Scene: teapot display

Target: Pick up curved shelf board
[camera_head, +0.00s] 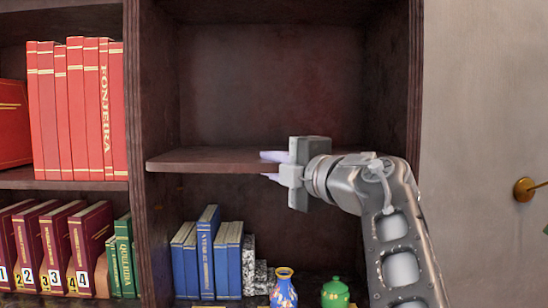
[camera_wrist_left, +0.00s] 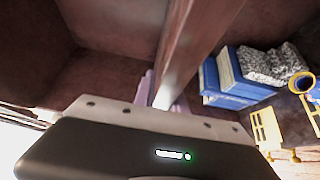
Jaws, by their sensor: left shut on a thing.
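The curved shelf board (camera_head: 205,160) is a dark reddish-brown plank lying level across the right bookcase bay, with a rounded front edge. My left gripper (camera_head: 266,167) is shut on it, one pale lavender finger above and one below. The left wrist view shows the board (camera_wrist_left: 194,40) edge-on, running away between the fingers of the gripper (camera_wrist_left: 164,92). The gripper hides the board's right part in the head view. My right gripper is in neither view.
Blue books (camera_head: 207,255), a speckled grey block (camera_head: 249,265), a colourful vase (camera_head: 283,290) and a green lidded pot (camera_head: 335,293) stand below the board. Red books (camera_head: 88,110) fill the left bay. The space above the board is empty.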

